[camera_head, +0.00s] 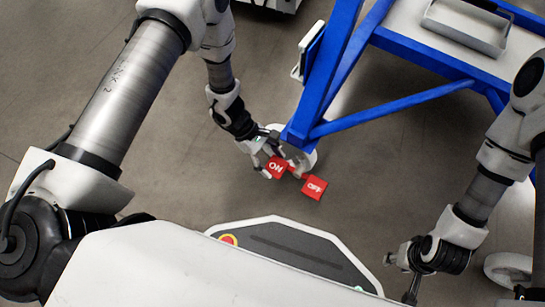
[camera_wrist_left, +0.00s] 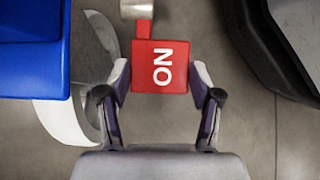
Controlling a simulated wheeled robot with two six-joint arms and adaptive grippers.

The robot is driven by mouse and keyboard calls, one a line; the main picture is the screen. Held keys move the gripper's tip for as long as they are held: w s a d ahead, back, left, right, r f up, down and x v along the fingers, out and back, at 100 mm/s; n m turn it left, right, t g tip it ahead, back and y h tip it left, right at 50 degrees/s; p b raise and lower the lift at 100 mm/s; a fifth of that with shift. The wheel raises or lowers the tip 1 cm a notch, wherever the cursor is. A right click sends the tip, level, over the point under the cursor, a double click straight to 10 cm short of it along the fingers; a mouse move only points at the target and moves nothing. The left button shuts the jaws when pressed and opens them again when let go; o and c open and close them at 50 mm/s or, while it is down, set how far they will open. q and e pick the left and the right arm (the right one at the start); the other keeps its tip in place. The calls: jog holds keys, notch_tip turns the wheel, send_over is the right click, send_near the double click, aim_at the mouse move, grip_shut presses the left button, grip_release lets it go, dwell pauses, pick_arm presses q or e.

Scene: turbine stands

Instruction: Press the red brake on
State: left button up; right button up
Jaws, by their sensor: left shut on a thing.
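The red brake's ON pedal (camera_head: 277,167) sits low by a caster wheel of the blue stand in the head view. The red OFF pedal (camera_head: 314,187) is to its right. My left gripper (camera_head: 268,166) is at the ON pedal. In the left wrist view the ON pedal (camera_wrist_left: 161,67) lies between the fingertips of my left gripper (camera_wrist_left: 160,80), one on each side, and the fingers are shut on it. The OFF pedal is not seen in that view. My right gripper (camera_head: 400,275) is at the lower right, away from the brake; its finger gap is unclear.
The blue stand frame (camera_head: 340,65) rises just beside my left gripper, with a grey tray (camera_head: 465,25) on top at the upper right. A white caster wheel (camera_wrist_left: 62,118) lies left of the pedal. Another wheel (camera_head: 508,268) is at the lower right. Grey floor is clear around the pedals.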

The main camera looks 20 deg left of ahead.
pick_arm(q)
jog(key=shift+a+f+h+b, duration=0.15)
jog(key=shift+f+h+b, duration=0.25)
jog(key=shift+f+h, duration=0.5)
jog(key=shift+h, duration=0.2)
jog(key=o, duration=1.7)
jog(key=v, duration=1.2)
jog(key=shift+w, duration=0.25)
